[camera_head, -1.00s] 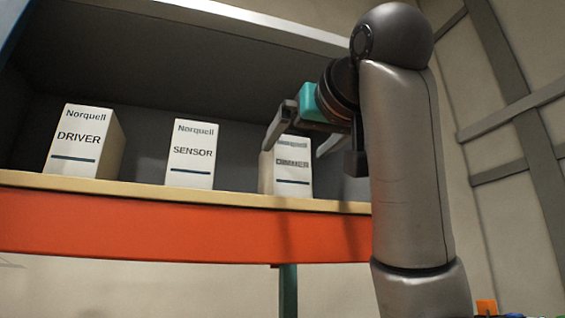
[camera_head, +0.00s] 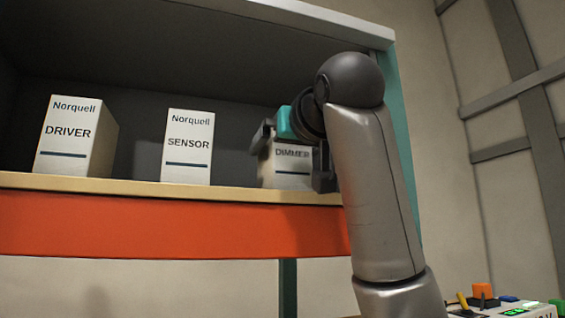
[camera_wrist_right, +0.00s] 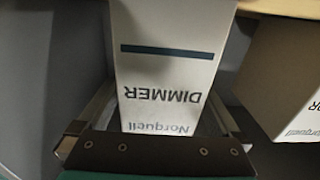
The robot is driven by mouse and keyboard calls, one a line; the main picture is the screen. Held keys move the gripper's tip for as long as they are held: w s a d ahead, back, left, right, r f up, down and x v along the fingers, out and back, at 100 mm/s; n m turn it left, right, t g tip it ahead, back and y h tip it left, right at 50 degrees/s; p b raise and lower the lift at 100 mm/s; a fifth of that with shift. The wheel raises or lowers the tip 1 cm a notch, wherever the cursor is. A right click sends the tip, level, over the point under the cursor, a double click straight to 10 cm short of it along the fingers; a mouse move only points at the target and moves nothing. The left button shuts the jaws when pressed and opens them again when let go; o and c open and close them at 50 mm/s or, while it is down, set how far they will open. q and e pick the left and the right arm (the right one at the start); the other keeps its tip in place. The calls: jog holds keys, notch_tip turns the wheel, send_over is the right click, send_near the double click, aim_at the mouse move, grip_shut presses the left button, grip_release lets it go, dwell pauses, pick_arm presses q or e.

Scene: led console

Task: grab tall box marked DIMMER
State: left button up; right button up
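The tall white box marked DIMMER (camera_head: 287,171) stands upright on the shelf, at the right of the row, partly hidden by my right gripper (camera_head: 292,158). In the right wrist view the DIMMER box (camera_wrist_right: 168,70) appears upside down, its label facing the camera. It stands between the two fingers of my right gripper (camera_wrist_right: 160,108). The fingers are spread to either side of the box, with a narrow gap visible at least on the left. Whether the right finger touches it is hard to tell. My left gripper is in neither view.
White boxes marked SENSOR (camera_head: 188,146) and DRIVER (camera_head: 75,135) stand to the left on the shelf (camera_head: 130,187); the SENSOR box also shows in the right wrist view (camera_wrist_right: 285,75). A teal upright bounds the shelf on the right. A console (camera_head: 510,310) with coloured parts sits lower right.

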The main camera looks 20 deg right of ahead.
jog(key=c, duration=1.5)
jog(key=shift+r, duration=0.1)
